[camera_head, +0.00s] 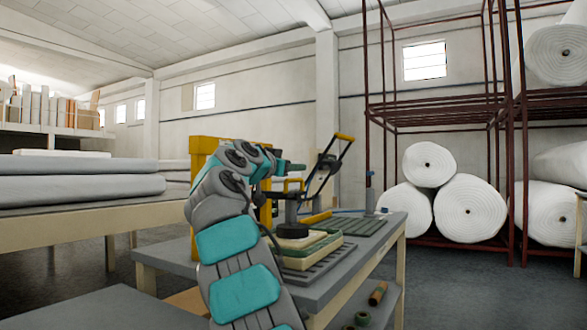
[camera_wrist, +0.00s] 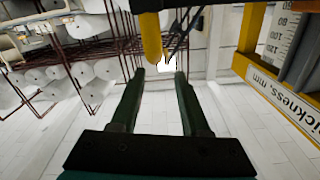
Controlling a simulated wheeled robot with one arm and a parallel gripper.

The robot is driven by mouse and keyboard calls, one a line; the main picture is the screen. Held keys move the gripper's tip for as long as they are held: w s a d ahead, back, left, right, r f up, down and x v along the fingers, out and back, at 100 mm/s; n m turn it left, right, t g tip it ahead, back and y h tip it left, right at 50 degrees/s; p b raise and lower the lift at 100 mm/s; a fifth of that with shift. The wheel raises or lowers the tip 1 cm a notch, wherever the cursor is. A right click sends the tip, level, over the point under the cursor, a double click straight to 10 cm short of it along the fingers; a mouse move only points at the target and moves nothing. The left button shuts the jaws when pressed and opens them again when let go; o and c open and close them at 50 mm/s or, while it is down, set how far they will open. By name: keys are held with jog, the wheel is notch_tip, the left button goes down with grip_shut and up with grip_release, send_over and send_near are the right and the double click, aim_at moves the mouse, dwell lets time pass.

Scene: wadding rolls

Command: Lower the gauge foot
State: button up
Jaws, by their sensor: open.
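The thickness gauge has a yellow frame (camera_head: 203,155); its millimetre scale (camera_wrist: 283,40) shows in the wrist view. A dark round foot (camera_head: 292,230) sits at or just above a pale layered stack (camera_head: 312,252); I cannot tell whether they touch. A dark lever rises to the right and ends in a yellow grip (camera_head: 345,137). My gripper (camera_head: 297,167) is open and empty, left of the lever and below its grip's height. In the wrist view, a yellow grip (camera_wrist: 151,38) shows just beyond the open fingers (camera_wrist: 160,74), nearer the left one.
The gauge stands on a grey workbench (camera_head: 345,277). A yellow-handled tool (camera_head: 315,218) lies behind the stack. A small upright post (camera_head: 369,190) stands at the bench's far end. Wadding rolls (camera_head: 470,208) fill a dark red rack behind. The air right of the lever is clear.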

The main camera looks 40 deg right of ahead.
jog(key=b+v, duration=0.1)
jog(key=v, duration=0.5)
jog(key=shift+a+b, duration=0.3)
jog(key=shift+a, duration=0.05)
jog(key=shift+s, duration=0.15)
